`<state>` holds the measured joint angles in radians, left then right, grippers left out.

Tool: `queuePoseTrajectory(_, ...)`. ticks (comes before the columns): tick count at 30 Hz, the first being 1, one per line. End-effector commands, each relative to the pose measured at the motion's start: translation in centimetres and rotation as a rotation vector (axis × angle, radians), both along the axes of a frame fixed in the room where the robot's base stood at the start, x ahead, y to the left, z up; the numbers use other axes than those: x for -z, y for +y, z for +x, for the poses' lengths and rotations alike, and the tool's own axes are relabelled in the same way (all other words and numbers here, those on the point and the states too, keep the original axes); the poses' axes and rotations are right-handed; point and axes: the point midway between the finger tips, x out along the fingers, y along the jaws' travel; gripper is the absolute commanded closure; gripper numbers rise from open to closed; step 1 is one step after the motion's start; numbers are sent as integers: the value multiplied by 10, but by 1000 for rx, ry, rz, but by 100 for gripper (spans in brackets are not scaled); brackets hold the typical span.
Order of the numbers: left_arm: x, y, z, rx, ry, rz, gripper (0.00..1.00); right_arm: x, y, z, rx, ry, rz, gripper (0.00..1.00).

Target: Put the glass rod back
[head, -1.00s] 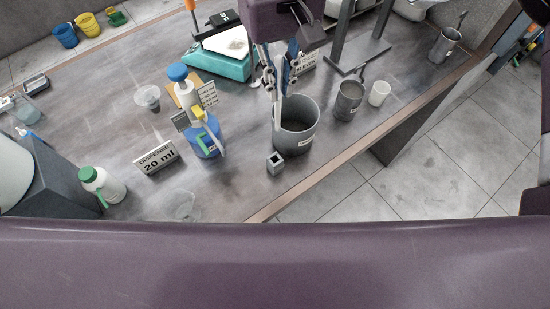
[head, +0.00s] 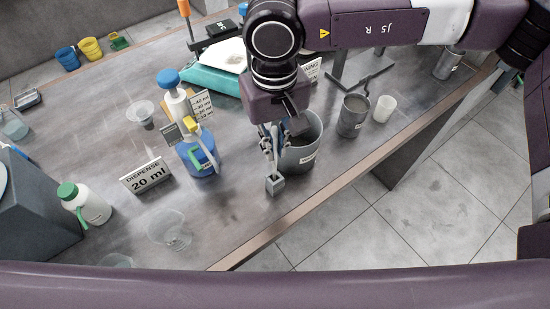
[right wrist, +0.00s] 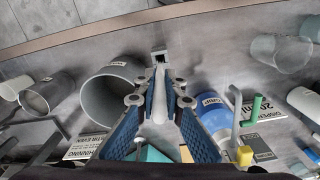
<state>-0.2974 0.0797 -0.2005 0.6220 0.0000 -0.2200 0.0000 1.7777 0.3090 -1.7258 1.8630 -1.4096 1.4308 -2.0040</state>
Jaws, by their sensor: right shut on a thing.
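My right gripper (head: 270,142) is shut on the glass rod, low over the table and in front of the large grey beaker (head: 306,150). In the right wrist view, the pale glass rod (right wrist: 160,92) stands between the two fingers. The small grey square holder (head: 275,184) is on the table right below the fingers. It also shows in the right wrist view (right wrist: 159,57), at the far end of the rod. The rod's lower end is at the holder; I cannot tell whether it is inside. My left gripper is out of view.
A blue-based dispenser bottle (head: 197,155) and a "20 ml" sign (head: 147,177) stand to the left. A grey mug (head: 352,116) and a white cup (head: 384,108) stand to the right. The table's front edge (head: 300,220) is near the holder.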

Motion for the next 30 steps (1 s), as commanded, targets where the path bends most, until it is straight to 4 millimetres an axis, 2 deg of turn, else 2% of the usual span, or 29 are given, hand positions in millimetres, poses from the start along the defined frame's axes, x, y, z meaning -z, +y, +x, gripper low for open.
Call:
queuePoseTrajectory(1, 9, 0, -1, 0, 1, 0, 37, 15, 0, -1, -1, 1, -2, 100)
queuePoseTrajectory(3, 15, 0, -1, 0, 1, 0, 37, 28, 0, -1, -1, 1, -2, 100)
queuePoseTrajectory(6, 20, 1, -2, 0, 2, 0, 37, 40, 0, 0, -1, 1, 0, 100)
queuePoseTrajectory(14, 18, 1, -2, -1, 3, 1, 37, 40, 0, 0, -1, 0, 0, 100)
queuePoseTrajectory(20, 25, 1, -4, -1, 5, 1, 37, 45, 0, 0, 0, 0, 0, 100)
queuePoseTrajectory(21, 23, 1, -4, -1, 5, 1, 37, 43, 0, 0, 0, 0, 0, 87)
queuePoseTrajectory(24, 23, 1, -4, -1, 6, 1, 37, 43, 0, 0, 0, 1, 0, 76)
queuePoseTrajectory(30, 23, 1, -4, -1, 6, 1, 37, 43, 0, 0, 0, 1, 0, 74)
